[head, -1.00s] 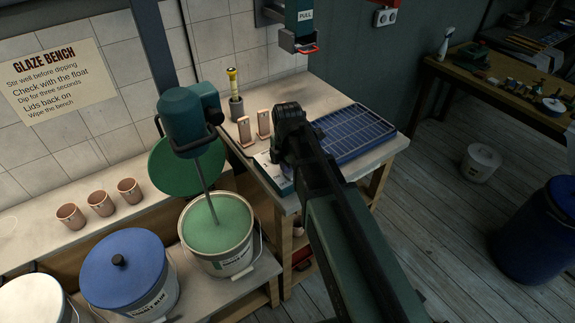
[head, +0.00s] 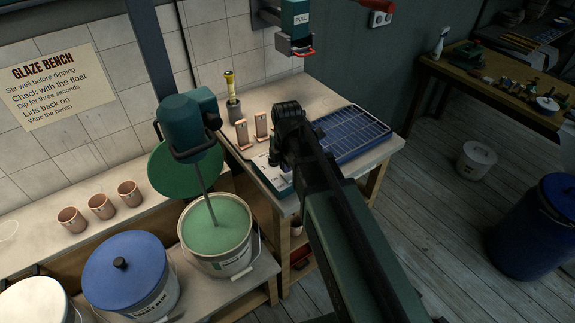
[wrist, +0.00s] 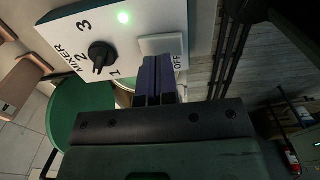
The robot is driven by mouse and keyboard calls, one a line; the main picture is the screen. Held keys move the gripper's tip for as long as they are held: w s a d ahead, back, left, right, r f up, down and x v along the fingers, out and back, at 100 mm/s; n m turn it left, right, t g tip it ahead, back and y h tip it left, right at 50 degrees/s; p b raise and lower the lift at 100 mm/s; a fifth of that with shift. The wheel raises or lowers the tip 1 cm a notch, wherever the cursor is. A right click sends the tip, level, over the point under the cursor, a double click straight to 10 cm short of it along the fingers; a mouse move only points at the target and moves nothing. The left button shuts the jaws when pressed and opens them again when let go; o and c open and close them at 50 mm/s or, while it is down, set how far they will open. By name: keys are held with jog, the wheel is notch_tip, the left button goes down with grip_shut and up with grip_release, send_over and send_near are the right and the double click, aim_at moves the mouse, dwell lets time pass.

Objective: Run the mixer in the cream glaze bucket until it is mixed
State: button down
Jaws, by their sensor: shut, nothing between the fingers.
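The mixer (head: 190,125) hangs over an open bucket (head: 222,262), its shaft (head: 209,200) standing in green glaze (head: 225,225); no cream glaze is visible. The bucket's label is too small to read. In the wrist view, the mixer's control panel (wrist: 75,32) has a black knob (wrist: 101,56) with marks 1, 2 and 3, a lit green lamp (wrist: 124,17) and a white switch (wrist: 172,44) marked OFF. My gripper (wrist: 158,58) is shut and empty, its tips over the switch; I cannot tell whether they touch. My arm hides the gripper in the head view.
A blue-lidded bucket (head: 125,268) and a white-lidded bucket (head: 32,303) stand left of the open one. A green lid (head: 185,168) is behind it. Pink cups (head: 100,205) line the ledge. A blue rack (head: 352,132) lies right of my arm.

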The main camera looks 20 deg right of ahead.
notch_tip(320, 180, up, 12)
jog(key=w+p, duration=0.1)
jog(key=p, duration=0.9)
jog(key=shift+w+a+p, duration=0.3)
